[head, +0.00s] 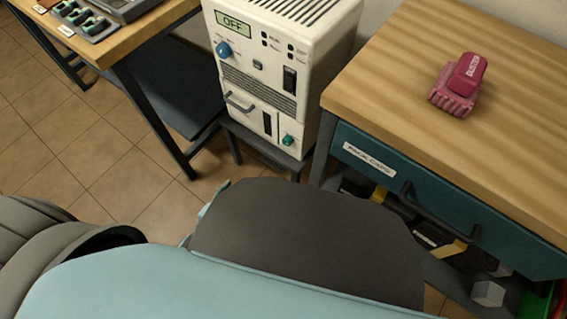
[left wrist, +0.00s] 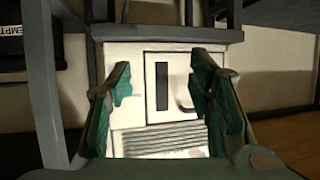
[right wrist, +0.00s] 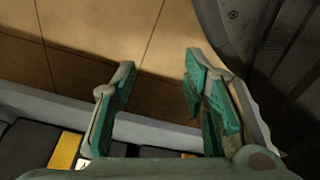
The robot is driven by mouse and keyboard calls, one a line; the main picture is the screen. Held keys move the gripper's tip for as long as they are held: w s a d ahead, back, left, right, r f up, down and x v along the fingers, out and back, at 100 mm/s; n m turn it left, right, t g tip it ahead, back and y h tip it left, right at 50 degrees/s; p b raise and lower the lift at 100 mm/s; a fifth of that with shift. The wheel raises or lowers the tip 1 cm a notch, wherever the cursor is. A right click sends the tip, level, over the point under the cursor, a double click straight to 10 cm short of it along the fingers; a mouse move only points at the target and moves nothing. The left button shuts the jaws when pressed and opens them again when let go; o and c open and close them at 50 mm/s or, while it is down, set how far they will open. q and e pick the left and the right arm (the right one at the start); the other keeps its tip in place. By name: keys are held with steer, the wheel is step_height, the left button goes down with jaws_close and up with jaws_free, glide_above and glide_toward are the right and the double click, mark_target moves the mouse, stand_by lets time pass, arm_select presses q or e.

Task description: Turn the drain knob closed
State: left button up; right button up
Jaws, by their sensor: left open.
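The white machine (head: 262,75) stands on a low dark stand, its display reading OFF. A small teal knob (head: 288,141), which I take as the drain knob, sits low on its front, right of a dark slot. A larger blue knob (head: 222,49) is at the upper left. My left gripper (left wrist: 162,68) is open, facing the machine's lower front, which looks upside down in the left wrist view; the slot (left wrist: 162,80) shows between the fingers. I cannot make out the teal knob there. In the head view dark arm parts mostly hide this gripper. My right gripper (right wrist: 160,65) is open and empty above the floor.
A wooden-topped bench (head: 400,62) with a teal drawer (head: 385,184) and a dark handle stands right of the machine. A crimson duster (head: 459,84) lies on it. Another table (head: 140,38) is at the upper left. Tiled floor (head: 95,150) lies open between.

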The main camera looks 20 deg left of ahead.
arm_select(q)
steer(key=w+d+r+m+t+h+b, duration=0.2)
steer(key=w+d+t+h+b, duration=0.1)
steer(key=w+d+h+b, duration=0.15)
arm_select(e)
steer(key=w+x, duration=0.1)
steer(key=x, duration=0.6)
arm_select(q)
steer(key=b, duration=0.3)
glide_toward(285, 143)
steer(key=x, duration=0.4)
steer(key=shift+m+t+h, duration=0.25)
steer(key=shift+m+t, duration=0.05)
steer(key=shift+t, duration=0.1)
steer(key=x, duration=0.1)
steer(key=b+x, duration=0.1)
steer(key=x, duration=0.2)
steer(key=shift+f, duration=0.3)
steer(key=shift+w+d+r, duration=0.15)
steer(key=shift+w, duration=0.2)
arm_select(e)
steer(key=w+a+r, duration=0.2)
steer(key=w+r, duration=0.2)
steer(key=r, duration=0.4)
steer(key=shift+r+n, duration=0.25)
steer(key=shift+n, duration=0.15)
steer(key=shift+w, duration=0.1)
arm_select(q)
jaws_close()
